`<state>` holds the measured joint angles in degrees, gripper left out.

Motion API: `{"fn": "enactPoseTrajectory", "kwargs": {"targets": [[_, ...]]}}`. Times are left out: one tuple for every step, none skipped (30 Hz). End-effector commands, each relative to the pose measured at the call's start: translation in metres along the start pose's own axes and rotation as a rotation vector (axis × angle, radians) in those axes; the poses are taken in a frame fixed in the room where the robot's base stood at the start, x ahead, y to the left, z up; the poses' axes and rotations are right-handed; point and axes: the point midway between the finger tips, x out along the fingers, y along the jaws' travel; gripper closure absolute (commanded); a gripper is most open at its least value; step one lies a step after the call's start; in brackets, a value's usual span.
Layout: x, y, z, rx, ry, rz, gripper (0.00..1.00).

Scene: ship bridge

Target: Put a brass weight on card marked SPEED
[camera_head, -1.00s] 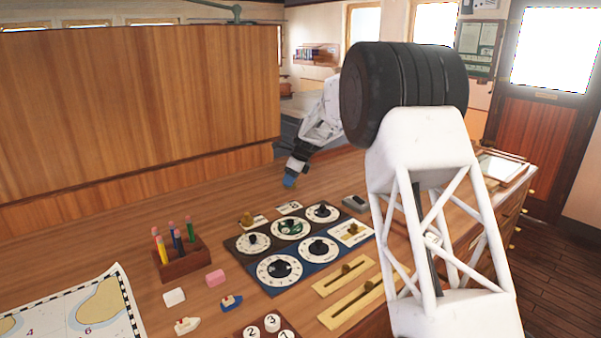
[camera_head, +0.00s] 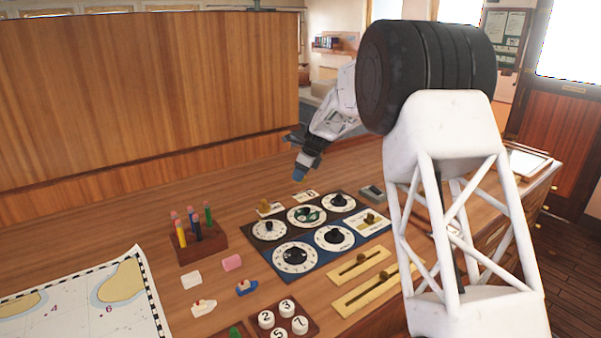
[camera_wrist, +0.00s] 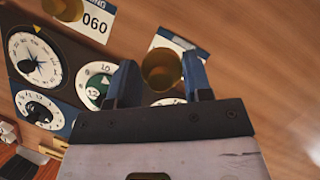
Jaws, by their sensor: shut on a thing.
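My gripper (camera_wrist: 162,78) has its two blue fingers shut on a brass weight (camera_wrist: 162,68), which shows between them in the wrist view. Behind the weight lies a white card with a blue edge (camera_wrist: 188,42); its lettering is too small and partly covered to read. In the head view my gripper (camera_head: 299,178) is just beyond the card (camera_head: 306,196) at the far edge of the dial panel, a little above the desk.
The dial panel (camera_head: 345,246) lies just in front of the cards. A third card with a brass piece (camera_head: 370,219) is at its right. A pencil block (camera_head: 200,248), chart (camera_head: 125,300), small boats and brass sliders (camera_head: 360,266) surround it. Desk left of the gripper is clear.

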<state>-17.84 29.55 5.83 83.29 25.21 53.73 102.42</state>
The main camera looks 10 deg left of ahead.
Motion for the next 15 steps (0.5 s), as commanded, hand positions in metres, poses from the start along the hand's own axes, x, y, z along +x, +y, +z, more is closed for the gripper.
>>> {"fn": "enactPoseTrajectory", "kwargs": {"targets": [[0.002,0.000,-0.001,0.000,0.000,0.000,0.85],[0.003,0.000,-0.001,0.000,0.000,0.000,0.85],[0.005,0.000,-0.002,0.000,0.000,0.001,0.85],[0.007,0.000,-0.003,0.000,0.000,0.001,0.85],[0.009,0.000,-0.004,0.000,0.000,0.001,0.85],[0.011,0.000,-0.005,0.000,0.000,0.002,0.85],[0.013,0.000,-0.005,0.001,0.000,0.002,0.85],[0.015,0.000,-0.006,0.001,0.000,0.002,0.85],[0.017,0.000,-0.007,0.001,0.000,0.002,0.85],[0.019,0.000,-0.008,0.001,0.000,0.002,0.85],[0.021,0.000,-0.009,0.001,0.000,0.001,0.85],[0.024,0.000,-0.010,0.001,0.000,0.001,0.85],[0.026,0.000,-0.011,0.001,0.000,0.001,0.85],[0.028,0.000,-0.011,0.001,0.000,0.001,0.85],[0.030,0.000,-0.012,0.001,0.000,0.001,0.85]]}}
